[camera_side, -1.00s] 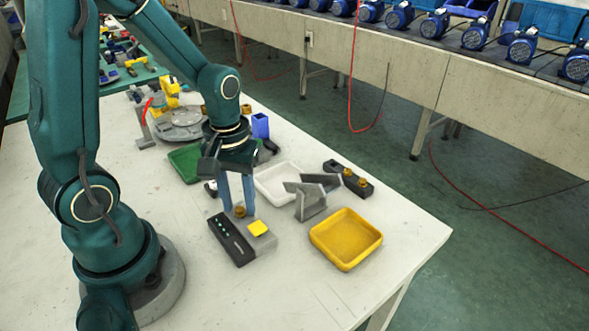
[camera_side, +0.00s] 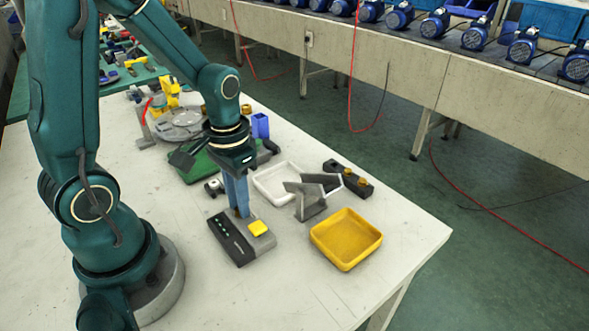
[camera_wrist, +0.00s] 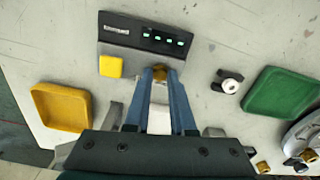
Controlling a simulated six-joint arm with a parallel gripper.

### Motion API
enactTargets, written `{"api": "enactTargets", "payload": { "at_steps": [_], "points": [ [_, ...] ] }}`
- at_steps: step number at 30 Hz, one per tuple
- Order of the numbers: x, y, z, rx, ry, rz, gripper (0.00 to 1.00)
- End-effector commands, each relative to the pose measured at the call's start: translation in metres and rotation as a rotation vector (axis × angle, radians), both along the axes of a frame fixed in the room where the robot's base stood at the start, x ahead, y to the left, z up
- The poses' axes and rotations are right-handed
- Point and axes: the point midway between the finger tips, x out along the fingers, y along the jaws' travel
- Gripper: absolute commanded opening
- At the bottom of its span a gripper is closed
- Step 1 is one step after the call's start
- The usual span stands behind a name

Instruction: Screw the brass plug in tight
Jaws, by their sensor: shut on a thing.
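The brass plug (camera_wrist: 160,71) sits at the edge of a dark grey block (camera_side: 229,241) with several green lights and a yellow square pad (camera_side: 258,228). The block also shows at the top of the wrist view (camera_wrist: 144,33). My gripper (camera_side: 241,213) points straight down over the block. In the wrist view its blue fingers (camera_wrist: 160,76) are shut on the plug, one on each side. In the side view the fingers hide the plug. The hole under the plug is hidden, so I cannot tell how deep it sits.
A yellow tray (camera_side: 345,263) lies right of the block, with a grey angled stand (camera_side: 311,204) behind it. A white tray (camera_side: 262,186), a green tray (camera_side: 190,172) and a dark holder with brass pieces (camera_side: 348,179) lie farther back. The table front is clear.

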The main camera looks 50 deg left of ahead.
Motion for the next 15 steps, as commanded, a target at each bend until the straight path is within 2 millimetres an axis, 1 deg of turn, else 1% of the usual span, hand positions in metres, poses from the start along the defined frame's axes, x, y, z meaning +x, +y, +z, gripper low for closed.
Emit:
{"api": "enactTargets", "payload": {
  "at_steps": [3,11,14,15],
  "points": [
    [0.0000,-0.0001,-0.0001,0.000,0.000,-0.061,0.00],
    [-0.0001,-0.0001,-0.0001,0.000,0.000,-0.070,0.00],
    [-0.0001,-0.0001,-0.0001,0.000,0.000,-0.132,0.00],
    [-0.0001,-0.0001,-0.0002,0.000,0.000,-0.181,0.00]
  ]
}}
